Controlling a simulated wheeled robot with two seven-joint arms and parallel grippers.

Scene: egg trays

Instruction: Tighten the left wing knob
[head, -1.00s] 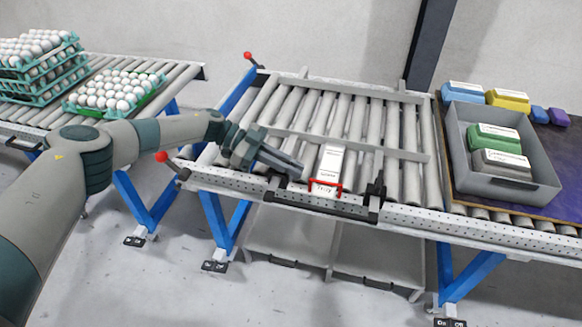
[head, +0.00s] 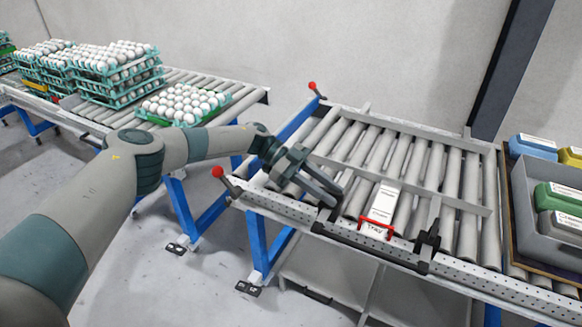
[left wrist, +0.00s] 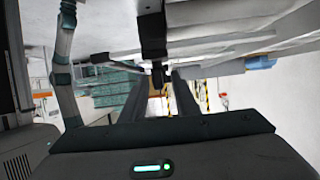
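My left gripper (head: 330,192) reaches over the front rail of the roller conveyor (head: 490,285), its fingers pointing right and down. The left black wing-knob fitting (head: 325,216) is at the left end of the black bar on that rail, by the fingertips and partly hidden by them. A similar right fitting (head: 430,238) stands clear at the bar's other end. In the left wrist view the two fingers of my left gripper (left wrist: 162,84) are apart, with a dark post (left wrist: 152,30) close ahead of the gap. I cannot tell whether they touch it. My right gripper is not in view.
A white label card in a red holder (head: 377,230) sits between the fittings. Two red-tipped levers (head: 217,172) rise at the conveyor's left end. Egg trays (head: 185,105) stand on another conveyor to the left. A grey bin (head: 540,240) is at the right.

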